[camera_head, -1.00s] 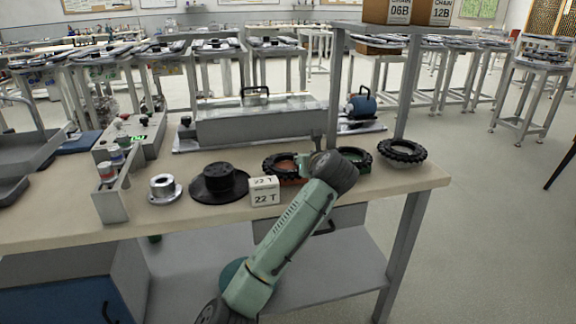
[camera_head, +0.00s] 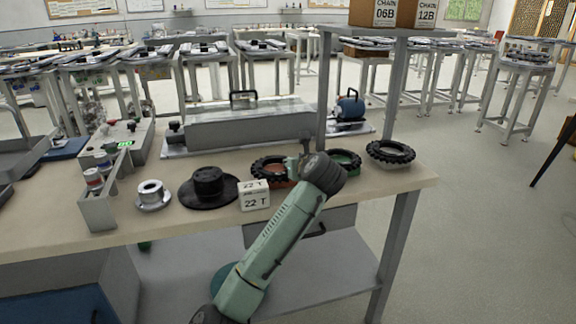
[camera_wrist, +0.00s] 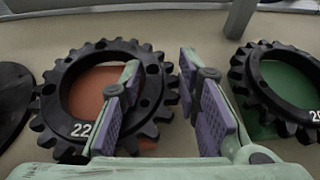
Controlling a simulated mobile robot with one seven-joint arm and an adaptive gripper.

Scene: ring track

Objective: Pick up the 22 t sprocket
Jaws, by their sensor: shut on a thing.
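The 22 t sprocket is a black toothed ring marked "22" (camera_wrist: 58,105), lying flat with an orange-red disc showing in its hole. In the head view it (camera_head: 262,168) is on the bench, partly hidden by my arm. My gripper (camera_wrist: 160,80) straddles the ring's right side in the wrist view. One finger is inside the hole and the other outside the teeth; it is shut on the rim. In the head view my gripper (camera_head: 292,167) is small and partly hidden behind my wrist. I see no clear lift off the bench.
A green-centred sprocket (camera_wrist: 290,85) lies close on the right; another black toothed ring (camera_head: 390,152) is near the bench's right end. A "22 T" block (camera_head: 254,196), a black hub (camera_head: 208,187) and a metal flange (camera_head: 152,195) stand left. A shelf post (camera_head: 322,95) rises behind.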

